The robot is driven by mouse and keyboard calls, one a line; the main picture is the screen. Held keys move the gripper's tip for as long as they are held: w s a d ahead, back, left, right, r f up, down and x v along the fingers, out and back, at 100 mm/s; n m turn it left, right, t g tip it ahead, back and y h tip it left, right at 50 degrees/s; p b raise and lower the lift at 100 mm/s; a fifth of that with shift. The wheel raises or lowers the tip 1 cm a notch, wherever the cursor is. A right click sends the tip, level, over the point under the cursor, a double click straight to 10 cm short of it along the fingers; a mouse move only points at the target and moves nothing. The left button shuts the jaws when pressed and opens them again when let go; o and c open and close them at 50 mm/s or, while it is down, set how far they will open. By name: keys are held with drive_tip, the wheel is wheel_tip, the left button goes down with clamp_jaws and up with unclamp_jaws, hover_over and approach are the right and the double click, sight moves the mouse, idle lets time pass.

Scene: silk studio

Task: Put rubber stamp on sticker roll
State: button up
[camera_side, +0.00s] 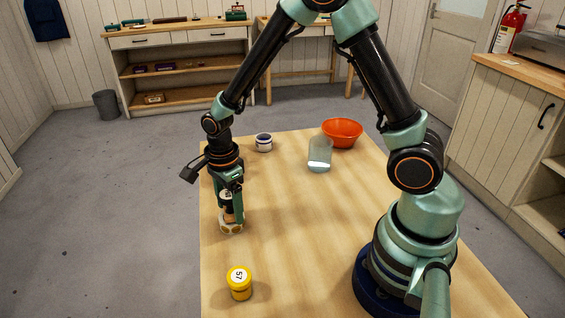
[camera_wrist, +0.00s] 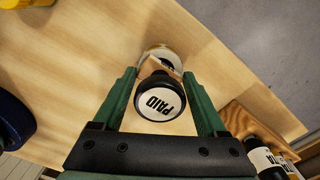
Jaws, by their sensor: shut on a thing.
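The rubber stamp (camera_side: 228,212) has a wooden body and a black round top marked PAID, which faces the wrist camera (camera_wrist: 160,102). My gripper (camera_side: 231,208) is shut on it, with one green finger on each side in the wrist view (camera_wrist: 164,92). The stamp is about upright. The sticker roll (camera_side: 231,229) is a pale ring with tan marks, at the table's left side. It lies directly below the stamp and is partly hidden by it in the wrist view (camera_wrist: 163,51). I cannot tell whether the stamp touches the roll.
A white and blue jar (camera_side: 263,142), a clear jar (camera_side: 319,155) and an orange bowl (camera_side: 342,132) are toward the back. The wrist view shows a wooden holder (camera_wrist: 283,121) with dark-topped items at right. The table's middle is clear.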

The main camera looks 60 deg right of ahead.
sight(228, 194)
drive_tip(key=o, duration=1.3)
drive_tip(key=shift+f, duration=0.1)
wheel_tip(228, 194, up, 12)
drive_tip(key=shift+f, duration=0.15)
drive_tip(key=shift+s+d+r+n, duration=0.1)
drive_tip(key=shift+r+n, duration=0.2)
drive_tip(key=shift+r, duration=0.3)
drive_tip(key=shift+s+d+r+n+t, duration=0.85)
drive_tip(key=shift+s+r+n, duration=0.7)
drive_tip(key=shift+n, duration=1.85)
drive_tip(key=shift+s+d+r+n+t, duration=0.5)
drive_tip(key=shift+s+r+n+t, duration=0.75)
drive_tip(key=shift+n, duration=2.15)
drive_tip(key=shift+s+d+r+n+t, duration=0.7)
drive_tip(key=shift+s+r+n, duration=1.1)
drive_tip(key=shift+n, duration=1.6)
